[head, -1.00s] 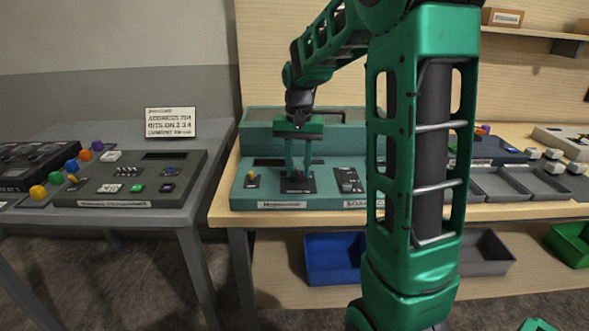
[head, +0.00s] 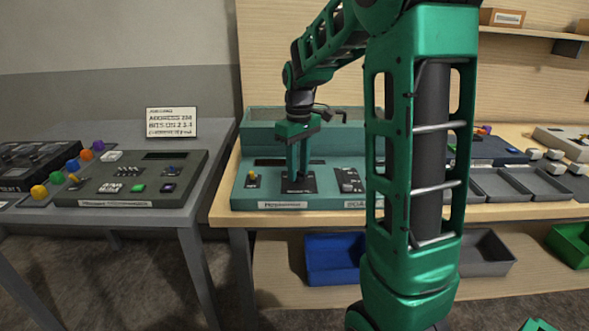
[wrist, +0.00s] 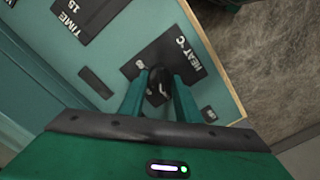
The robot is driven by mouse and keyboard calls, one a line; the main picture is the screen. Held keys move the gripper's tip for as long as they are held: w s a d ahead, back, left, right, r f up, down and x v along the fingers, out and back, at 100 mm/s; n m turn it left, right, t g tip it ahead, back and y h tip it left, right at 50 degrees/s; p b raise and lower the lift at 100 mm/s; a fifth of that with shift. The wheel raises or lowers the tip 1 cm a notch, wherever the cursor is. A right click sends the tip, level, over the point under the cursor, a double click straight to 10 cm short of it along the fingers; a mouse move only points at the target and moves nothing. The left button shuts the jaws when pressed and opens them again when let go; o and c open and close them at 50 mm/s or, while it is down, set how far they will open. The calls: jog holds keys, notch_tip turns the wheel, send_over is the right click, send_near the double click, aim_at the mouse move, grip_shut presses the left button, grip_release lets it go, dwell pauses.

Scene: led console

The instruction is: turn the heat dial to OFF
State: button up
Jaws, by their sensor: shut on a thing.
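The heat dial (wrist: 158,87) is a dark knob on a black plate lettered "HEAT C" in the wrist view. The plate (head: 298,184) sits on the teal console (head: 270,198), where my gripper hides most of the dial. My gripper (head: 299,174) points down at the plate. In the wrist view my gripper (wrist: 160,85) has one finger on each side of the dial and is shut on it. A pale mark shows on the dial top. The fingers cover part of the plate's lettering, so I cannot read the dial's setting.
A "TIME" plate (wrist: 90,15) lies beside the heat plate. A yellow-tipped switch (head: 252,177) is left of the dial and a black control plate (head: 348,181) is right of it. A grey console (head: 120,190) stands on the left table. Grey trays (head: 500,184) lie at right.

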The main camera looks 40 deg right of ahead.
jog(key=n, duration=0.3)
jog(key=shift+w+r, duration=0.1)
jog(key=shift+w, duration=0.05)
jog(key=shift+n, duration=0.7)
jog(key=shift+d, duration=0.1)
jog(key=o, duration=1.1)
jog(key=shift+d, duration=0.1)
jog(key=shift+r, duration=0.1)
notch_tip(320, 180, up, 10)
jog(key=shift+r, duration=0.15)
